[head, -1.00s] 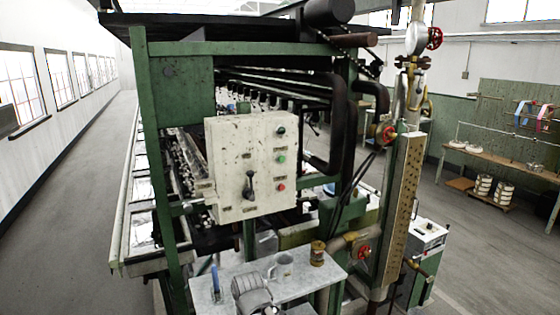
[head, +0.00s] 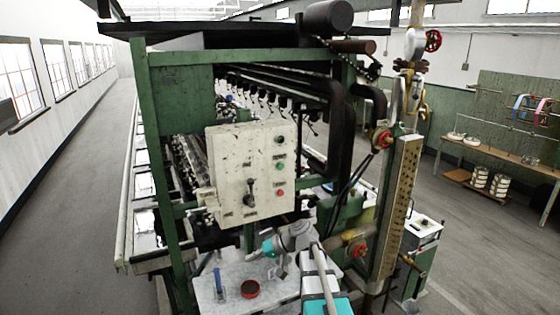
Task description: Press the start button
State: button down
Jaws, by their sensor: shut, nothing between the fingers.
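A white control panel (head: 228,178) hangs on the green machine frame, facing me. On its right side is a column of buttons: a dark one (head: 280,139) at the top, a green start button (head: 279,168) in the middle and a red one (head: 281,192) below. A dark lever (head: 250,190) is at the lower middle. My grey arm with teal caps reaches up from the bottom right. My gripper (head: 254,256) is small and partly hidden at its left end, below the panel's lower edge. It is shut and empty, apart from the buttons, which are all unobstructed.
A grey side table (head: 215,295) below the panel holds a blue-handled tool (head: 218,280) and a red-rimmed round container (head: 250,288). Black pipes (head: 338,130) and a red valve wheel (head: 384,139) stand right of the panel. Clear floor lies left of the machine.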

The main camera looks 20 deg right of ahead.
aim_at(281, 166)
jog(key=w+d+r+m+t+y+p, duration=0.1)
jog(key=w+d+r+t+y+p, duration=0.1)
jog(key=d+r, duration=0.7)
jog(key=w+d+r+t+y+p, duration=0.2)
jog(key=w+d+r+t+p, duration=0.1)
jog(key=d+r+t, duration=0.4)
notch_tip(281, 166, up, 4)
jog(key=d, duration=0.2)
jog(key=shift+w+d+r+m+p, duration=0.15)
jog(key=shift+w+d+m+p, duration=0.15)
jog(key=shift+w+d+m, duration=0.1)
jog(key=shift+w, duration=0.15)
jog(key=shift+w+a, duration=0.15)
jog(key=shift+w, duration=4.1)
jog(key=shift+w, duration=0.9)
jog(key=shift+s, duration=0.9)
jog(key=shift+s, duration=0.1)
